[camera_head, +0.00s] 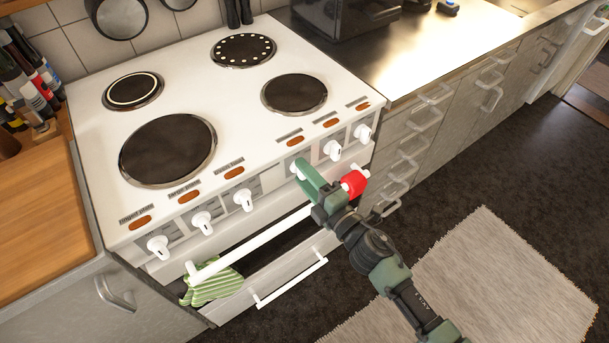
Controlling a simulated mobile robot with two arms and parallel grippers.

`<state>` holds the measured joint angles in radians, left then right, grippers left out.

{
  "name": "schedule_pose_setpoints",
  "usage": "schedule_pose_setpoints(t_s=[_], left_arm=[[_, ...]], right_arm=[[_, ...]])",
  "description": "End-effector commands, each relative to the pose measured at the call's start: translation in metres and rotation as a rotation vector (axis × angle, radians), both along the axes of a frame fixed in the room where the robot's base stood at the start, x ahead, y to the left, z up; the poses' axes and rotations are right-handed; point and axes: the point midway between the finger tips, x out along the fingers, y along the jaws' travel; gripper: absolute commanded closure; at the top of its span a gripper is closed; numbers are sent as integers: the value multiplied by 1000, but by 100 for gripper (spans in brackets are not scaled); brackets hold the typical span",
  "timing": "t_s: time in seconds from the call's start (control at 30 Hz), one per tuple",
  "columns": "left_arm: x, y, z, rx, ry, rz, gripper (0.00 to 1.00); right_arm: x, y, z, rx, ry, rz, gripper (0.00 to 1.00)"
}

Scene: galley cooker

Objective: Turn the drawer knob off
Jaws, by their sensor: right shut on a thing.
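The white cooker (235,105) has a row of white knobs along its front panel, each below an orange light. My right gripper (303,170) reaches in from the lower right to this panel. Its green tip is shut at a white knob (297,167), the third from the right, and covers most of it. The knob's pointer direction is hidden. The knob labels are too small to read surely. Below the panel is a drawer with a white handle (292,283). My left gripper is not in view.
A white oven rail (250,241) runs below the knobs, with a green striped cloth (213,286) at its left end. A red piece (354,184) sits near its right end, beside my wrist. A grey rug (500,275) lies on the dark floor.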

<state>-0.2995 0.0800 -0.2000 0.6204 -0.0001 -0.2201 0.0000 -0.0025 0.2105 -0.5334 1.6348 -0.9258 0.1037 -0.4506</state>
Motion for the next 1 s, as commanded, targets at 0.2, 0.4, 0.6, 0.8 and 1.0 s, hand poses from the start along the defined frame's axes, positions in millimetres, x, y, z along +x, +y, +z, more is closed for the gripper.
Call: schedule_pose_setpoints(t_s=[0.2,0.4,0.6,0.8,1.0], left_arm=[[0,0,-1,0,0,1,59],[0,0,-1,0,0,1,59],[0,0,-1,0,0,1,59],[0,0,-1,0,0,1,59],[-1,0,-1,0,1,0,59]], right_arm=[[-2,1,-3,-27,-14,3,95],[-2,1,-3,-31,-17,3,95],[-2,1,-3,-31,-17,3,49],[-1,0,-2,-28,-17,2,33],[-2,-1,-2,-28,-16,1,33]])
